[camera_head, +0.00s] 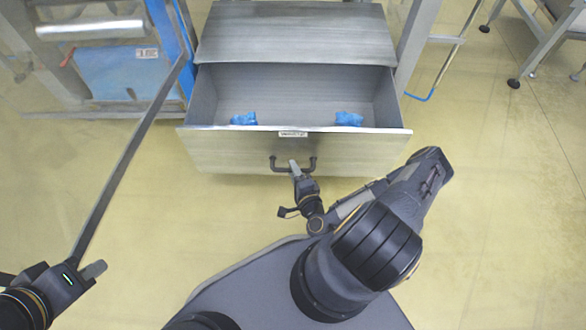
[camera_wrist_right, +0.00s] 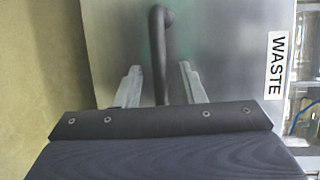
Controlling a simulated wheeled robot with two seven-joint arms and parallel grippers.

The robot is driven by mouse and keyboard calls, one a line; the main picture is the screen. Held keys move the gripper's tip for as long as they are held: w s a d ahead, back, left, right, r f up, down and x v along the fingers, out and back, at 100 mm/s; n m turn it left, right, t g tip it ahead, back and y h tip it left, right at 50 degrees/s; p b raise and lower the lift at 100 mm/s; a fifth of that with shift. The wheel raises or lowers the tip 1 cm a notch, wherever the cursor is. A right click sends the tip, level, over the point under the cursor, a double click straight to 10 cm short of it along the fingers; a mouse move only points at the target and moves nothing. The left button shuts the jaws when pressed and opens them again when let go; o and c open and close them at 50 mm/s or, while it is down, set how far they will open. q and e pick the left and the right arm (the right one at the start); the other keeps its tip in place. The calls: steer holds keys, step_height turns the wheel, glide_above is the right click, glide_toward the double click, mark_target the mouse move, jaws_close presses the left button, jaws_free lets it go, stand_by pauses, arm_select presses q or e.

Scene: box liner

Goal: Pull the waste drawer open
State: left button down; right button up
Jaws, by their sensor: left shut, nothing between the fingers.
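The grey metal waste drawer (camera_head: 230,153) stands pulled out from its cabinet, its inside showing from above. Two blue crumpled items (camera_head: 243,118) (camera_head: 348,118) lie in it. A dark handle (camera_head: 311,165) is on its front, below a small label (camera_head: 293,134). My right gripper (camera_head: 295,168) is at the handle. In the right wrist view the handle (camera_wrist_right: 159,60) runs between the two fingers of this gripper (camera_wrist_right: 160,85), with a gap on each side. The label there reads WASTE (camera_wrist_right: 276,65). My left gripper (camera_head: 95,270) is shut and empty at the lower left, far from the drawer.
The cabinet top (camera_head: 295,30) is bare. A blue frame with a roll (camera_head: 90,28) stands at the left, and a long grey bar (camera_head: 120,170) slants down from it towards my left gripper. Grey table legs (camera_head: 535,60) stand at the upper right. The yellow floor (camera_head: 490,210) is clear at the right.

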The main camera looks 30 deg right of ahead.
steer(key=p+v, duration=0.1)
steer(key=v, duration=0.5)
steer(key=shift+s+p, duration=0.35)
steer(key=shift+s, duration=0.05)
steer(key=shift+r, duration=0.1)
